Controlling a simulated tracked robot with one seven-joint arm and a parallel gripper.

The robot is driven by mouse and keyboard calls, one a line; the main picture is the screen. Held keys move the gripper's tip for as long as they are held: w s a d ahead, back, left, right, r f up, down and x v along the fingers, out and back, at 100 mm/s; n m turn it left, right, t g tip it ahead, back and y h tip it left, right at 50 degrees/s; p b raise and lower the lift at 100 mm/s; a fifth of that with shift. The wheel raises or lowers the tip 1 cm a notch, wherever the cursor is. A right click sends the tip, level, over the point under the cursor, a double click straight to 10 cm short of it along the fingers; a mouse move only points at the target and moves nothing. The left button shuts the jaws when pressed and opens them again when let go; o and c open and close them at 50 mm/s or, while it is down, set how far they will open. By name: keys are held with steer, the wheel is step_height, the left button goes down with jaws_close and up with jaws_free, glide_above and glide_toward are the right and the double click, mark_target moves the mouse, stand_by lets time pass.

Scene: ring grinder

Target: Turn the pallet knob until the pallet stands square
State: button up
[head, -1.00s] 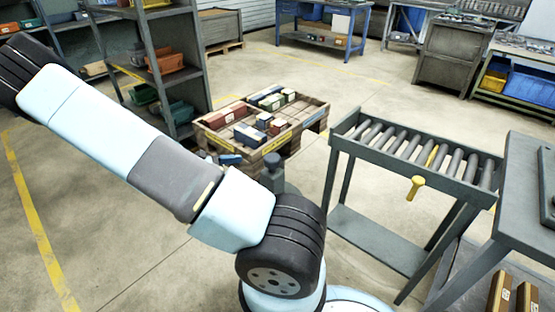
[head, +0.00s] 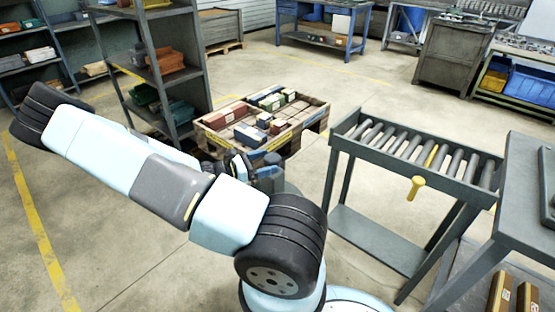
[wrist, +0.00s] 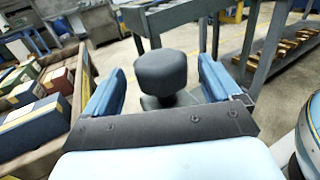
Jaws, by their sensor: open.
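The pallet (head: 318,118) is a wooden, low-walled one behind my arm in the head view, carrying red, blue, green and white boxes. Its wooden side (wrist: 50,145) shows at the left in the wrist view. It stands at an angle in the head picture. The dark grey, faceted knob (wrist: 162,72) stands upright on a thin stem in the wrist view. My gripper (wrist: 161,80) is open, with one blue finger on each side of the knob and visible gaps to both. In the head view my gripper (head: 258,172) is beside the pallet's near corner, partly hidden by my arm.
A grey roller table (head: 420,150) with a yellow handle (head: 415,187) stands right of the pallet. A grey shelf rack (head: 165,75) stands close behind it on the left. A grey bench (head: 520,195) is at the far right. Open floor lies beyond the pallet.

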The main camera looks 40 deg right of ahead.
mark_target(277, 159)
steer(key=shift+x, duration=2.35)
steer(key=shift+c, duration=0.3)
steer(key=c, duration=0.9)
